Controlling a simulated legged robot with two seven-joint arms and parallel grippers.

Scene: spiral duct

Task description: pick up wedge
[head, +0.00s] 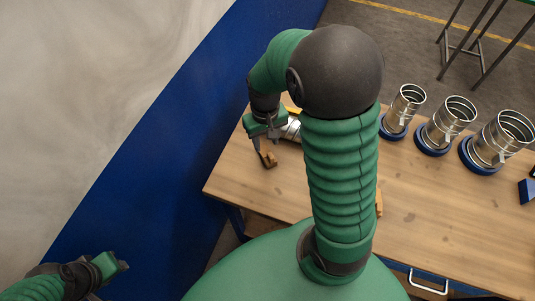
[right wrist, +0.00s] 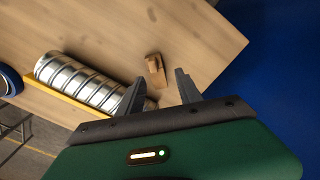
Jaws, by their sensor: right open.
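A small brown wooden wedge (head: 268,158) lies on the table near its left corner. It also shows in the right wrist view (right wrist: 155,70), just beyond the fingertips. Another bit of brown wood (right wrist: 150,104) shows between the fingers; I cannot tell whether it is a separate piece. My right gripper (head: 264,141) is open above the wedge, pointing down at the table. Its two grey fingers (right wrist: 157,82) stand apart in the right wrist view, with nothing clamped. My left gripper (head: 112,264) is at the lower left, away from the table; its jaws are unclear.
A shiny spiral duct (right wrist: 82,80) lies beside the right gripper, along a yellow strip (right wrist: 66,104). Several upright metal ducts (head: 447,122) in blue rings stand at the table's right. Another wood piece (head: 379,203) is partly behind my arm. The wooden table (head: 440,218) has bare room in front.

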